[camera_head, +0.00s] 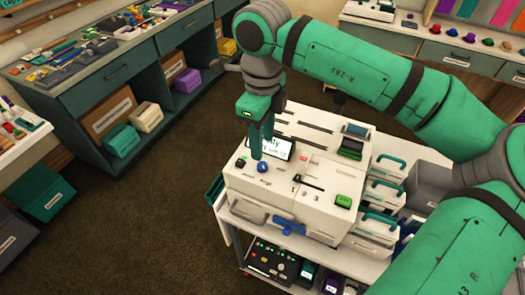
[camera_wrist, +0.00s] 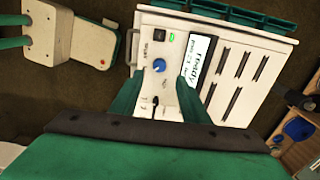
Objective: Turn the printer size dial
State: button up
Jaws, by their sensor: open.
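The printer (camera_head: 285,187) is a white box with a lit "Ready" screen (camera_head: 278,148), which also shows in the wrist view (camera_wrist: 198,68). A blue dial (camera_head: 263,166) sits on its top, just in front of the screen; its label is too small to read. In the wrist view the blue dial (camera_wrist: 159,65) lies beyond and between my fingertips. My gripper (camera_head: 257,153) is open and points down over the printer top, close to the dial. It also shows in the wrist view (camera_wrist: 160,82), empty. I cannot tell how high the tips are.
A green button (camera_head: 344,200) and a slider (camera_head: 307,183) share the printer's top. Cabinets (camera_head: 120,75) line the back left, with open floor (camera_head: 150,210) between.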

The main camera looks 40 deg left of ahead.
jog(key=shift+r, duration=1.55)
